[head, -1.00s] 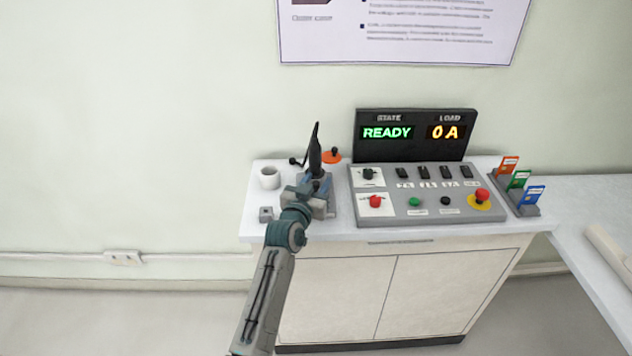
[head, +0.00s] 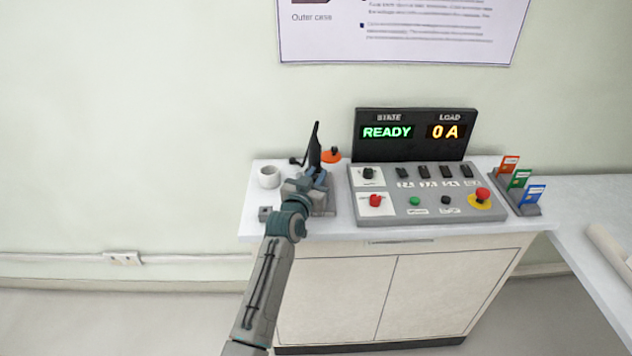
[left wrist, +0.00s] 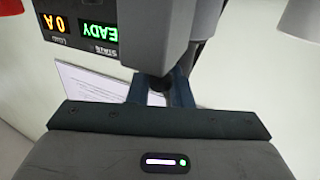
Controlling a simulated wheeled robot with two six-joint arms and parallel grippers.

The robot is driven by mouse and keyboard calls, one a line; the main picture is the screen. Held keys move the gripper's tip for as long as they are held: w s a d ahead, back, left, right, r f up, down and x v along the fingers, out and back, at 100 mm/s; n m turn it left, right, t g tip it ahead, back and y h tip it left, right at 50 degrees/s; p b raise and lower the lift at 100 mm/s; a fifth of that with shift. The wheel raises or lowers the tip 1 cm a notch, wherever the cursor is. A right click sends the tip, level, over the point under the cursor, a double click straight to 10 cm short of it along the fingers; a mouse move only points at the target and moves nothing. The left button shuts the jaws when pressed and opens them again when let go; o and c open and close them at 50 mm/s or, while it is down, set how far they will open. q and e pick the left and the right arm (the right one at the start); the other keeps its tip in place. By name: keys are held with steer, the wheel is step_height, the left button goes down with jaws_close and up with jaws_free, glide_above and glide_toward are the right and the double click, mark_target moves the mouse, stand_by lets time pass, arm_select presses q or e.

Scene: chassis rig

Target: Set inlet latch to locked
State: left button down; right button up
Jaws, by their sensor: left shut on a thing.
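A grey fixture (head: 325,205) stands on the left part of the counter, with a tall black upright piece (head: 314,146) rising behind my gripper. My left gripper (head: 317,180) is at this fixture, its blue-grey fingers closed. In the left wrist view the fingers (left wrist: 162,92) are shut on a dark rounded part (left wrist: 160,86), which seems to be the inlet latch's handle. A large grey block (left wrist: 183,30) is just beyond it. The gripper and wrist hide most of the latch, so its setting cannot be read. My right gripper is not in view.
A control panel (head: 430,213) with switches and buttons stands to the right, below a display (head: 415,135) reading READY and 0 A. A white cup (head: 269,177), a small grey block (head: 265,214) and an orange disc (head: 331,156) are close by. Coloured cards (head: 520,180) stand far right.

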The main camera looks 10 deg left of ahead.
arm_select(q)
steer(key=c, duration=1.3)
jaws_free()
steer(key=shift+w+a, duration=0.1)
steer(key=shift+c, duration=0.2)
steer(key=shift+s+f, duration=0.1)
steer(key=shift+s, duration=0.35)
steer(key=s+a+b, duration=0.1)
steer(key=s+b, duration=0.1)
steer(key=s, duration=0.7)
steer(key=shift+s, duration=0.4)
steer(key=shift+a, duration=0.1)
